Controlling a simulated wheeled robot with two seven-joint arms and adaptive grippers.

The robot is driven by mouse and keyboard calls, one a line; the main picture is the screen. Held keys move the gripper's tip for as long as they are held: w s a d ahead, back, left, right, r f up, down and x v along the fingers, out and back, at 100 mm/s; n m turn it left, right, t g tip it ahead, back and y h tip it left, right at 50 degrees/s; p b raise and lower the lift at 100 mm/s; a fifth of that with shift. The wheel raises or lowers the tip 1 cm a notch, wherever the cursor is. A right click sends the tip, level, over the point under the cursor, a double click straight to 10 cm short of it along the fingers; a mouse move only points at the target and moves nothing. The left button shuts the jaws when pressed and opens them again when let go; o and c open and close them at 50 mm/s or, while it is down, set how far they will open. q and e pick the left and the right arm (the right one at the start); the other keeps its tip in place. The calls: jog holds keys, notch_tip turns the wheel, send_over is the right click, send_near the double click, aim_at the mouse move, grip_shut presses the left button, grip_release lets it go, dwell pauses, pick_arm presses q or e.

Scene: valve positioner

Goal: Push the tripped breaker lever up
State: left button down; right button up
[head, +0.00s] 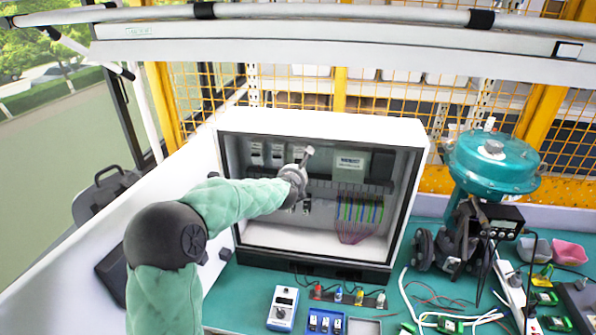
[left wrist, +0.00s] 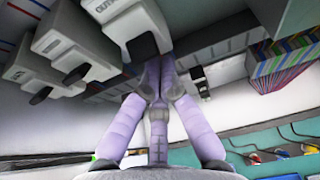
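Three white breakers with black levers sit in a row inside the open cabinet (head: 405,215). In the head view they are the left breaker (head: 256,152), the middle breaker (head: 277,153) and the right breaker (head: 298,151). The left wrist view shows their levers from below: the right lever (left wrist: 142,47), the middle lever (left wrist: 76,75) and the left lever (left wrist: 40,95). My left gripper (left wrist: 153,70) has its fingertips together, just below and beside the right lever; I cannot tell whether they touch. It also shows in the head view (head: 307,153). Which lever is tripped is unclear.
Right of the breakers are a pale labelled module (head: 349,163) and a terminal block with coloured wires (head: 360,208). The cabinet walls close in around my left gripper. A teal valve actuator (head: 492,160) stands right of the cabinet. A blue-white meter (head: 283,307) lies in front.

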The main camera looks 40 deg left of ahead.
pick_arm(q)
jog(key=shift+s+r+p, duration=0.1)
jog(key=shift+r+p, duration=0.25)
dwell(0.5)
jog(key=shift+r, duration=0.1)
jog(key=shift+s+d+r+b, duration=0.1)
jog(key=shift+r+b, duration=0.1)
jog(key=shift+b, duration=0.1)
jog(key=shift+r, duration=0.1)
